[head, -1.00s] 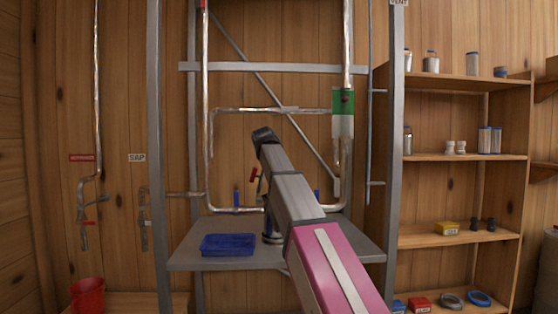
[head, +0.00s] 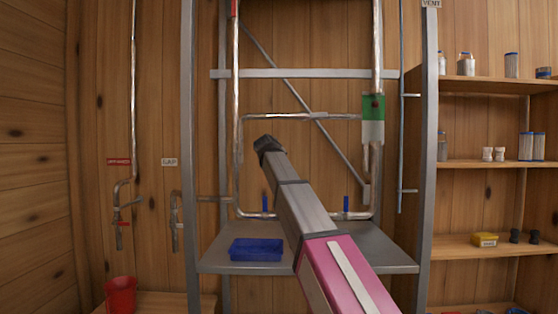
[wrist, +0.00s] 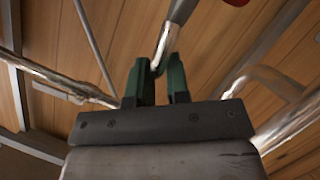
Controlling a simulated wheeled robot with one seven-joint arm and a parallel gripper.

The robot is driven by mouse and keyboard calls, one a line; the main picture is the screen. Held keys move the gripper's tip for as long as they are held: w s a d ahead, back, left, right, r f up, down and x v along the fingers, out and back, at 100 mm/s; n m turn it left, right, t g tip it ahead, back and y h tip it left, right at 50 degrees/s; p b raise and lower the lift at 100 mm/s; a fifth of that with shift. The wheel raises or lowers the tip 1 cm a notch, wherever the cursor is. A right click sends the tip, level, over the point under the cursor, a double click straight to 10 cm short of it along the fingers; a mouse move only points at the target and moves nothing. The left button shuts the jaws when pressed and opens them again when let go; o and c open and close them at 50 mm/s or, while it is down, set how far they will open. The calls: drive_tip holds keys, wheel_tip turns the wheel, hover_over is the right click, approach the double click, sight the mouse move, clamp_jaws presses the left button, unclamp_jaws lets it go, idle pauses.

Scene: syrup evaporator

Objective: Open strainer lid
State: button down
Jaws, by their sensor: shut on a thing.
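My gripper (wrist: 160,75) shows in the wrist view as two dark green fingers shut on the end of a silver metal bar (wrist: 173,35). The bar slants up and right from between the fingertips, near a red piece (wrist: 237,2) at the top edge. I cannot tell whether the bar belongs to the strainer lid. In the head view my arm hides the gripper and what it holds. No strainer or lid can be made out clearly.
A blue tray (head: 256,249) sits on the grey metal shelf (head: 228,267). Silver pipes (head: 233,120) with blue-handled valves (head: 265,204) stand behind it. A green-and-white canister (head: 373,120) is on the right pipe. Grey posts (head: 189,150) flank the shelf; a red bucket (head: 121,295) stands at lower left.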

drive_tip(key=shift+s+d+f, duration=0.1)
drive_tip(key=shift+s+f, duration=0.05)
drive_tip(key=shift+f, duration=0.2)
drive_tip(key=c, duration=1.2)
unclamp_jaws()
drive_tip(key=shift+o, duration=0.2)
drive_tip(key=shift+r, duration=0.1)
drive_tip(key=v, duration=1)
drive_tip(key=shift+s, duration=0.25)
drive_tip(key=shift+r, duration=0.15)
